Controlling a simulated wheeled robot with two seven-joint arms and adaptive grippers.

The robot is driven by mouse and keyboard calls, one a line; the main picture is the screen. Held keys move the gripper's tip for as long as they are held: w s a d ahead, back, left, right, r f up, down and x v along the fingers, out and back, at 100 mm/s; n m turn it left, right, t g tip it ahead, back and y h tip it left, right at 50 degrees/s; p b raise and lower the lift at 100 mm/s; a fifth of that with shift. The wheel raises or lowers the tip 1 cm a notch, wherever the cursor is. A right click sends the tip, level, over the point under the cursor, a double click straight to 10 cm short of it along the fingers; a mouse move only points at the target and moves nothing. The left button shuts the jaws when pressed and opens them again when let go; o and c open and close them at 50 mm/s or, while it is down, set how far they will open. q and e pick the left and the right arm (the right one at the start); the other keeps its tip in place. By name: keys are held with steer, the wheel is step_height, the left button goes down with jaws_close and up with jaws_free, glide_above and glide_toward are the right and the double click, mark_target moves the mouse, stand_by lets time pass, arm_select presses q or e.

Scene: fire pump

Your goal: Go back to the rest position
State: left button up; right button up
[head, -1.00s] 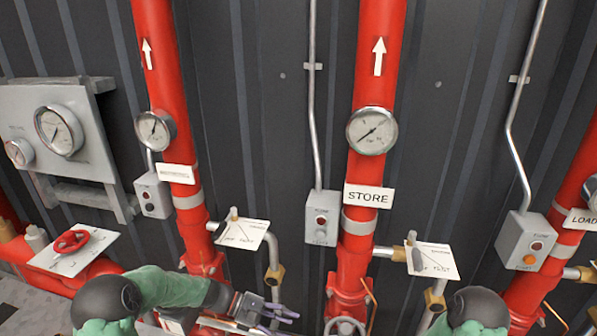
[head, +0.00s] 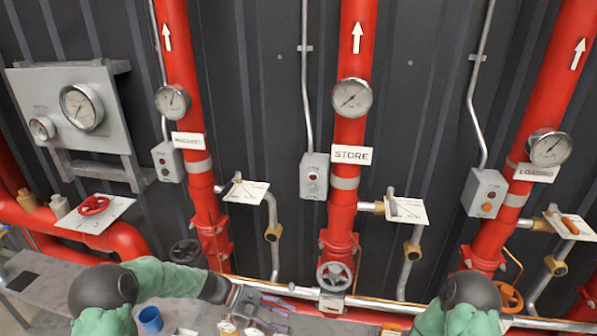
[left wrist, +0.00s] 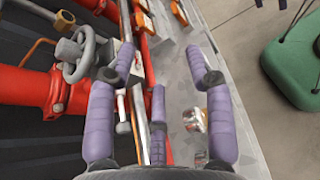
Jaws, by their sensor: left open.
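My left gripper (head: 268,308) is at the bottom of the head view, above the grey bench (head: 55,285). Its purple fingers are spread apart with nothing between them. In the left wrist view the open fingers (left wrist: 165,75) hang over the bench, with a shiny small object (left wrist: 194,118) below them, apart from the fingers. My left arm (head: 160,280) is bent, coming in from the lower left. My right arm (head: 468,305) shows only its upper part at the lower right; its gripper is out of view.
A grey handwheel (head: 334,277) is right of my left gripper. A blue cup (head: 151,320) stands on the bench. A gauge panel (head: 78,115) is at the left.

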arm_select(q)
steer(key=s+a+f+m+y, duration=0.1)
steer(key=s+f+m+y, duration=0.2)
steer(key=s+f, duration=0.4)
steer(key=s+a+f+m+t+y, duration=0.1)
steer(key=s+a+f+m+y, duration=0.1)
steer(key=s+f, duration=0.6)
steer(key=s+a+f+m+t+y, duration=0.1)
steer(key=s+a+f+m+y, duration=0.1)
steer(key=s+f+m+y, duration=0.2)
steer(key=s+f+m, duration=0.2)
steer(key=s+f, duration=0.1)
steer(key=f, duration=0.1)
steer(key=shift+s+f+m, duration=0.2)
steer(key=shift+s+m, duration=0.1)
stand_by(1.7)
steer(key=shift+c, duration=1.3)
steer(key=shift+a, duration=0.1)
